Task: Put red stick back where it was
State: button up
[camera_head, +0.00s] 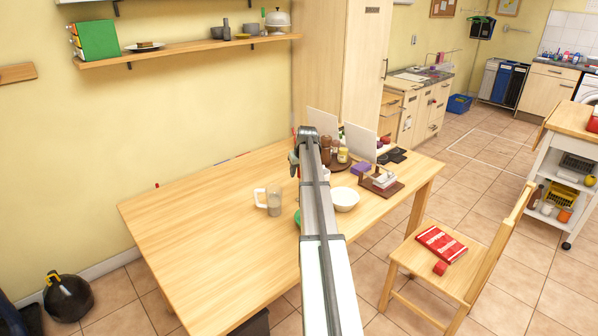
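My arm reaches over the wooden table (190,225), and my gripper (294,165) is at its far end near the table's back side. The gripper is small and partly hidden behind my own arm, so its fingers and anything in them cannot be made out. A tiny red piece (157,185) shows at the table's back left edge, and a thin red and blue strip (232,158) shows along the back edge by the wall. I cannot tell whether either is the stick.
A glass mug (270,201) stands left of my arm. The table's left half is clear.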

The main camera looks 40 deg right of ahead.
jog(key=shift+o, duration=0.3)
jog(key=shift+r, duration=0.15)
jog(key=v, duration=1.2)
